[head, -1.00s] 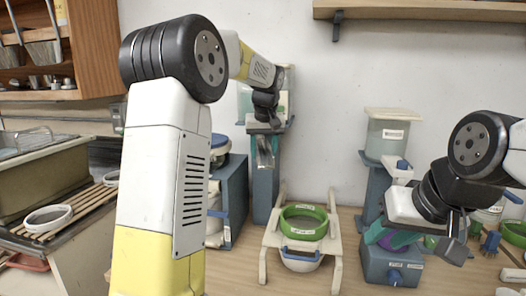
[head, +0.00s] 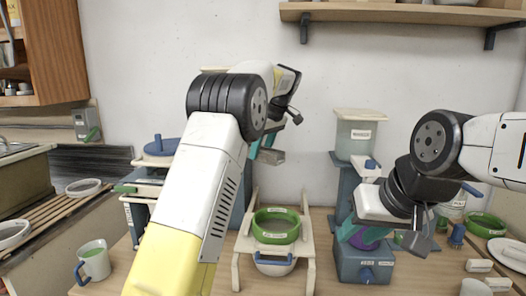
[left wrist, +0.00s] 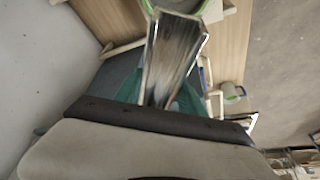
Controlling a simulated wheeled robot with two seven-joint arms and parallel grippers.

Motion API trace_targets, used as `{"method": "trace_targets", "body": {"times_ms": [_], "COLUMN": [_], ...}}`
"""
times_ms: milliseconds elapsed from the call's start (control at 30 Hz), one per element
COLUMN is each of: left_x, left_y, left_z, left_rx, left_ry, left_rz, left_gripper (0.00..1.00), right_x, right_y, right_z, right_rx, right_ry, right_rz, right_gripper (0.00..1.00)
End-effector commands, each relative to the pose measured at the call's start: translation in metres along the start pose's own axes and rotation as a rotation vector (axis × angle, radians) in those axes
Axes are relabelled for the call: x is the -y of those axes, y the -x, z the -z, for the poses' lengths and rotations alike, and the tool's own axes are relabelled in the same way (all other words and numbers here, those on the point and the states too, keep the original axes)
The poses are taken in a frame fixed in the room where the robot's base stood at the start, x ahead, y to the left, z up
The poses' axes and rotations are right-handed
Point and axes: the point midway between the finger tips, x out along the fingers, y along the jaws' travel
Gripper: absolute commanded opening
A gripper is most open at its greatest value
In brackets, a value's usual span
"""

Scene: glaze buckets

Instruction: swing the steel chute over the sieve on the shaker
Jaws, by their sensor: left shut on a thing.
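The steel chute (head: 272,157) is a grey metal trough, also large in the left wrist view (left wrist: 172,55). My left gripper (head: 258,149) is shut on it; its teal fingers flank the chute's near end in the wrist view. The green sieve (head: 276,236) sits on a cream frame (head: 241,245) above a white bowl. In the head view the chute's end is above the sieve, with a gap in height. In the wrist view the chute's far end overlaps the sieve's rim (left wrist: 212,3). My right gripper (head: 375,236) is by a blue-grey machine; its jaws are unclear.
The blue-grey machine (head: 362,264) with a hopper (head: 357,135) above stands right of the frame. A green-and-white mug (head: 94,262) and a blue-lidded container (head: 160,147) are at the left. Another green sieve (head: 485,226) lies far right.

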Motion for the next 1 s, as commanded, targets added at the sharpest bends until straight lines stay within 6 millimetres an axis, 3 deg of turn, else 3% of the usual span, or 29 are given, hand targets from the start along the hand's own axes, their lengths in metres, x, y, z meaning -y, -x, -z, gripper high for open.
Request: {"method": "trace_targets", "body": {"times_ms": [467,500,600,1000], "left_x": [-0.0023,-0.0024,-0.0022,-0.0019], "left_y": [0.0010,0.0011,0.0009,0.0072], "left_z": [0.0001,0.0001,0.0001,0.0003], "left_rx": [-0.001,-0.001,-0.001,-0.001], "left_ry": [0.017,0.017,0.016,0.014], "left_rz": [0.000,-0.001,0.000,0.002], "left_gripper": [0.00,0.51,0.69,0.69], "right_x": [0.0000,0.0000,0.0000,0.0000], "right_y": [0.0000,0.0000,0.0001,0.0000], "right_z": [0.0000,0.0000,0.0000,0.0000], "right_rx": [0.000,0.000,0.000,0.000], "right_ry": [0.000,0.000,0.000,0.000], "right_rz": [0.000,0.000,0.000,0.000], "right_gripper": [0.36,0.36,0.36,0.36]}}
